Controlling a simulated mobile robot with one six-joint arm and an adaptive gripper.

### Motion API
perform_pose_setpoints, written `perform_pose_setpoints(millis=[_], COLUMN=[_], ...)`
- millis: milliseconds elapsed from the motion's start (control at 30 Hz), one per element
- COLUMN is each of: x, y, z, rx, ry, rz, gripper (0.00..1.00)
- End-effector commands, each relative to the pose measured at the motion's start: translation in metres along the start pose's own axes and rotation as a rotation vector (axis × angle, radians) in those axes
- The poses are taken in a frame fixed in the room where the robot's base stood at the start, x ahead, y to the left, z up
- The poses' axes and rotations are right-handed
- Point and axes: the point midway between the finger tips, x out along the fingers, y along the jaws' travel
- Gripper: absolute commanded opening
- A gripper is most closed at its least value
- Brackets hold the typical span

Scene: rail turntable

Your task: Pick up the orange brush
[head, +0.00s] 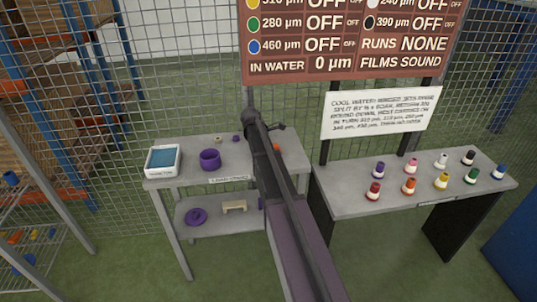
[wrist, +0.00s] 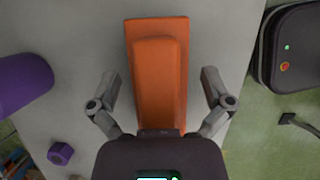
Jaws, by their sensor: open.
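The orange brush (wrist: 160,80) lies on the grey table top in the wrist view, a long block with a narrower raised part; no bristles show. My gripper (wrist: 160,77) is open, with one finger on each side of the brush and a visible gap on both sides. The near end of the brush is hidden by my gripper's body. In the head view my gripper (head: 268,127) is over the right part of the left table, and only a small orange bit (head: 277,147) shows beside my arm.
The left table (head: 240,172) also holds a white tray of blue liquid (head: 164,161) and a purple pot (head: 210,159). A purple nut (wrist: 61,153) lies left of my gripper. The right table (head: 345,199) carries several coloured bottles. Mesh fence stands behind.

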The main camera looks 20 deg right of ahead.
Motion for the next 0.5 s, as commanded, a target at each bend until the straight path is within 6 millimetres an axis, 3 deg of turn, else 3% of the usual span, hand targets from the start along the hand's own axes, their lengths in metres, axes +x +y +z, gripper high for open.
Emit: perform_pose_setpoints(millis=[400,500], x=[-0.0003,-0.0003], y=[-0.0001,-0.0001], z=[-0.0001,-0.0001], rx=[0.0,0.0], ry=[0.0,0.0], rz=[0.0,0.0], gripper=[1.0,0.7])
